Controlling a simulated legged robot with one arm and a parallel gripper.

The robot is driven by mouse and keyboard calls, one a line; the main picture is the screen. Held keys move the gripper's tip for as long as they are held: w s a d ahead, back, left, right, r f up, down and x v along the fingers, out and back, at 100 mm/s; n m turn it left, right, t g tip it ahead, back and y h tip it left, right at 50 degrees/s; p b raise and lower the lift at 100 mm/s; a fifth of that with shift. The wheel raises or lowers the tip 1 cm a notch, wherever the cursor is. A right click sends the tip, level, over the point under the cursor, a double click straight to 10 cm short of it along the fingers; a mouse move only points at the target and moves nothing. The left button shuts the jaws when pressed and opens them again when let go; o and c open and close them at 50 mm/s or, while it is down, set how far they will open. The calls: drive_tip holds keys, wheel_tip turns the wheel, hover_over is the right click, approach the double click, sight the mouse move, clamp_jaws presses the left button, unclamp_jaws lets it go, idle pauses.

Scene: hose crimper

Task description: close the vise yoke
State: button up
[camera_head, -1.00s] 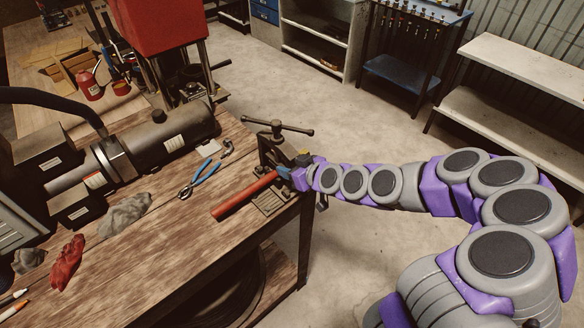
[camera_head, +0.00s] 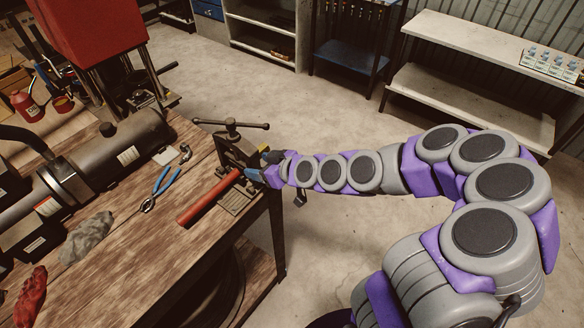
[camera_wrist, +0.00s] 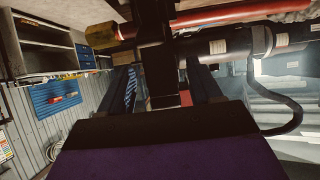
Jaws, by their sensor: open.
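A red hose (camera_head: 210,198) lies beside and against the vise's base. My gripper (camera_head: 262,168) is at the right side of the vise, its dark fingers apart. In the wrist view, a dark upright part of the vise (camera_wrist: 156,72) shows between the fingers of my gripper (camera_wrist: 166,80); contact cannot be made out. The red hose (camera_wrist: 230,14) crosses the top there.
Blue-handled pliers (camera_head: 158,190), a grey rag (camera_head: 86,240) and a red rag (camera_head: 30,297) lie on the wooden bench (camera_head: 130,262). A large dark cylinder machine (camera_head: 115,155) stands at its left. The floor right of the bench is clear up to the shelves (camera_head: 470,100).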

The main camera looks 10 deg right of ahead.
drive_tip(key=shift+v, duration=0.8)
drive_tip(key=shift+d+b, duration=0.25)
drive_tip(key=shift+b, duration=0.35)
drive_tip(key=b+v, duration=0.5)
drive_tip(key=v, duration=0.6)
drive_tip(key=shift+b, duration=0.3)
drive_tip(key=shift+s+a, duration=0.1)
